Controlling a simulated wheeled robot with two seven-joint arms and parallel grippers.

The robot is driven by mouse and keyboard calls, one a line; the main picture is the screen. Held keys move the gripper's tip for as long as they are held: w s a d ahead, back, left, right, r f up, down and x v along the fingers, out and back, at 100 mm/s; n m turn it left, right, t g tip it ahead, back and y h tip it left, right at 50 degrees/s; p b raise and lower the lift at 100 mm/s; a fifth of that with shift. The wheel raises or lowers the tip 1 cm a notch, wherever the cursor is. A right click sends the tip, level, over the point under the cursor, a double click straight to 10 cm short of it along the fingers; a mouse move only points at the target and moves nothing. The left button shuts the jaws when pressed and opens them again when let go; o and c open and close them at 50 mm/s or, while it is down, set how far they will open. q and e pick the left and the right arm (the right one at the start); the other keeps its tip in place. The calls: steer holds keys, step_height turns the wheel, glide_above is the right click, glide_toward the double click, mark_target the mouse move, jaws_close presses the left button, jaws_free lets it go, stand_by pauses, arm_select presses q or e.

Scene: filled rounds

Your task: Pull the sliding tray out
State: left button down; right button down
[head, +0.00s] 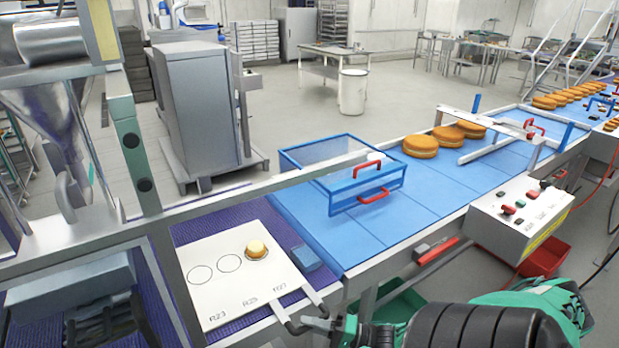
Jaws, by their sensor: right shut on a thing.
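The sliding tray (222,300) is a white plate on the purple belt surface at the lower left. It has circles marked R23, R25 and R27. A small round yellow-brown piece (257,250) sits on the circle at the right end; the other two circles are empty. My right gripper (320,325) is shut on this handle, with my green and black right arm coming in from the lower right. The fingertips are small and partly hidden, so the exact contact is hard to see. My left gripper is not visible.
A blue clear-sided guard with red handles (373,196) stands on the blue conveyor (410,215). Filled rounds (420,146) lie farther along. A control box (520,215) is fixed at the right. A metal frame rail (240,190) crosses behind the tray. A green bin is below.

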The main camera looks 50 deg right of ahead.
steer(key=c, duration=1.6)
jaws_free()
steer(key=shift+d, duration=0.2)
steer(key=shift+o, duration=1.2)
steer(key=shift+s+d, duration=0.1)
steer(key=shift+s+f, duration=0.1)
steer(key=shift+s+d, duration=0.1)
steer(key=shift+s, duration=0.15)
steer(key=b+v, duration=0.2)
steer(key=v, duration=1.1)
steer(key=shift+s, duration=0.1)
